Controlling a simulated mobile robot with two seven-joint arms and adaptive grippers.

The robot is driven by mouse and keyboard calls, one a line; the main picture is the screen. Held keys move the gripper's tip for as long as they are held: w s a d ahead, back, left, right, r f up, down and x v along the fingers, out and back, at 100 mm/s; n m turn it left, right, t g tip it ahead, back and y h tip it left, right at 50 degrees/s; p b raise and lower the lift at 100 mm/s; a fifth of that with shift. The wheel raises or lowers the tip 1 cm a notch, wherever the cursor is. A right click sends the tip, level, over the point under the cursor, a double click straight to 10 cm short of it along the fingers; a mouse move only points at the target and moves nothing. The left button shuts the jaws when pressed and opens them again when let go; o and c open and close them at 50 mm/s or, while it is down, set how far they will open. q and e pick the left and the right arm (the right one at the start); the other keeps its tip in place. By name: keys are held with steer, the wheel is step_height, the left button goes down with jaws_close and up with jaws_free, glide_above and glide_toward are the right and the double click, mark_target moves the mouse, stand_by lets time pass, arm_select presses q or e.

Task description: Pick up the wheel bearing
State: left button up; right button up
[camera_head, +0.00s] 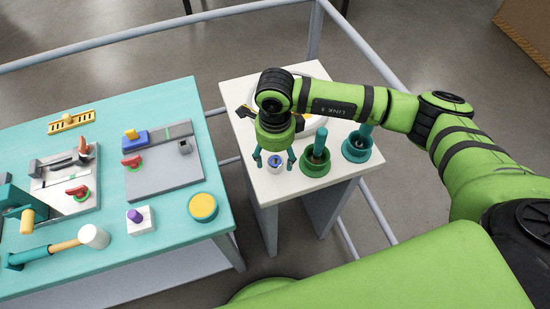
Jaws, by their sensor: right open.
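A small round white piece with a blue centre (275,161), which looks like the wheel bearing, is on the white table (300,188) near its front edge. My right gripper (274,164) points down over it, with its two teal fingers apart, one on each side of the piece. Whether the fingers touch it cannot be told from this angle. My left gripper is not in view.
Two green cups (316,162) (357,147) with upright handles stand right of the gripper. A white round part lies behind it, partly hidden by my arm. The teal workbench (182,238) at left holds a white mallet (93,236), a yellow-topped round part (203,207) and fixtures.

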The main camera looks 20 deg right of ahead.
mark_target(275, 161)
step_height(275, 161, down, 3)
steer(key=shift+w+d+r+p, duration=0.15)
steer(key=shift+p, duration=0.2)
steer(key=shift+f, duration=0.45)
steer(key=shift+c, duration=0.4)
steer(key=c, duration=1)
steer(key=shift+c, duration=0.2)
steer(key=shift+w+r+b, duration=0.1)
steer(key=shift+r+b, duration=0.2)
steer(key=shift+r, duration=0.15)
step_height(275, 161, up, 2)
steer(key=shift+r+b, duration=0.2)
steer(key=shift+b, duration=0.5)
arm_select(q)
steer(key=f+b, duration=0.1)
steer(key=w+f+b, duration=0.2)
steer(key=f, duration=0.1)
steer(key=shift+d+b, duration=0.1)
steer(key=shift+b, duration=0.2)
arm_select(e)
steer(key=s+d+r, duration=0.7)
steer(key=s, duration=0.2)
steer(key=shift+s+r, duration=0.2)
steer(key=shift+r, duration=0.2)
